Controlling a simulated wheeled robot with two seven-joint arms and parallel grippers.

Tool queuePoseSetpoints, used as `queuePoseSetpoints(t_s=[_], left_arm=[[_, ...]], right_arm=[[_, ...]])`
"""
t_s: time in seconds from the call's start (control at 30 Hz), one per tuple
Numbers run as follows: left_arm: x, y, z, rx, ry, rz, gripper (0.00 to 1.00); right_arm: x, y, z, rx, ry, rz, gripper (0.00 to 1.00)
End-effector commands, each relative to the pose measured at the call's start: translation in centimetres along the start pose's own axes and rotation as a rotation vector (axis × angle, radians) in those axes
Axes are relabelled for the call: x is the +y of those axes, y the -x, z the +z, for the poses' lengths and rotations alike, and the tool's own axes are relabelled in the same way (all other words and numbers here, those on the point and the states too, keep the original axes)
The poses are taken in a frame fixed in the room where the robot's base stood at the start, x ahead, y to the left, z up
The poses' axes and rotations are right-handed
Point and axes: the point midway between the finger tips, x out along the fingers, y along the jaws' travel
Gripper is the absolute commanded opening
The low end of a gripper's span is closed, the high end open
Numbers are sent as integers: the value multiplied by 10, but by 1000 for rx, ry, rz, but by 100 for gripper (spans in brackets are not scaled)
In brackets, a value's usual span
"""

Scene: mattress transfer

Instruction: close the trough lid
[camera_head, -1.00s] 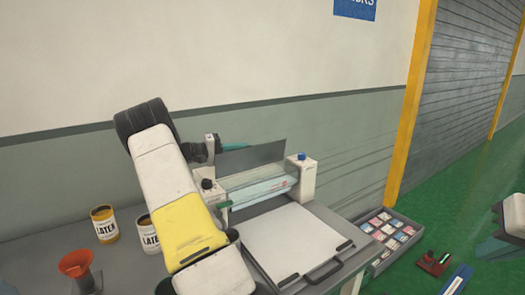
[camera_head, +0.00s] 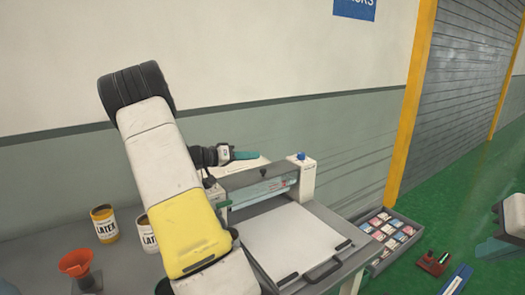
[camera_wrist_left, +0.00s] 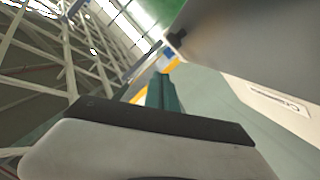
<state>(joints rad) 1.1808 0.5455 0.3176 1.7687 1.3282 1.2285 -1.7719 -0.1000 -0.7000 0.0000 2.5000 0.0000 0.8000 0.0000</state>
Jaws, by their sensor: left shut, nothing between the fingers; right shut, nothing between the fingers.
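The trough lid (camera_head: 245,179) is a grey panel with a dark knob. In the head view it lies folded down over the trough at the back of the machine. Whether it rests fully flat I cannot tell. My left gripper (camera_head: 245,155) is shut and empty, its teal fingers pointing right just above and behind the lid. The fingers also show in the left wrist view (camera_wrist_left: 165,92). A grey panel at that view's upper right, probably the lid, is close to the fingers; contact is unclear. My right gripper cannot be made out.
The machine's white end post (camera_head: 302,175) stands right of the lid. A white plate (camera_head: 295,240) lies in front. Two cans (camera_head: 104,223) and an orange funnel (camera_head: 76,262) stand on the bench at left. A tray of colored packets (camera_head: 390,229) sits at right.

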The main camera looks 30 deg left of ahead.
Motion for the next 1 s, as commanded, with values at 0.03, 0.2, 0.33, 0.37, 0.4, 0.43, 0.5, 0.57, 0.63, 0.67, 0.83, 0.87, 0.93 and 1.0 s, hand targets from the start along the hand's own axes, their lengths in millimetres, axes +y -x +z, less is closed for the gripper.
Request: queuePoseSetpoints(t_s=[0.03, 0.2, 0.33, 0.37, 0.4, 0.43, 0.5, 0.57, 0.63, 0.67, 0.83, 0.87, 0.93, 1.0], left_arm=[[2, -1, 4, 0, 3, 0, 0], [4, -3, 14, 0, 4, 0, 0], [6, -4, 21, 0, 3, 0, 0], [6, -4, 22, 0, 3, 0, 0], [6, -4, 24, 0, 4, 0, 0], [6, -5, 25, 0, 4, 0, 0], [6, -5, 28, 0, 3, 0, 0], [7, -6, 29, 1, 3, 0, 0], [7, -6, 30, 1, 3, 0, 0], [7, -6, 30, 1, 3, 1, 0], [7, -6, 32, 1, 3, 1, 0], [7, -6, 32, 1, 3, 1, 0], [7, -6, 32, 1, 3, 1, 0], [7, -6, 32, 1, 3, 1, 0]], right_arm=[[0, 0, 0, 0, 0, 0, 0], [0, 0, 0, 0, 0, 0, 0], [0, 0, 0, 0, 0, 0, 0], [0, 0, 0, 0, 0, 0, 0], [0, 0, 0, 0, 0, 0, 0], [0, 0, 0, 0, 0, 0, 0], [0, 0, 0, 0, 0, 0, 0], [0, 0, 0, 0, 0, 0, 0], [0, 0, 0, 0, 0, 0, 0], [0, 0, 0, 0, 0, 0, 0], [0, 0, 0, 0, 0, 0, 0], [0, 0, 0, 0, 0, 0, 0], [0, 0, 0, 0, 0, 0, 0], [0, 0, 0, 0, 0, 0, 0]])
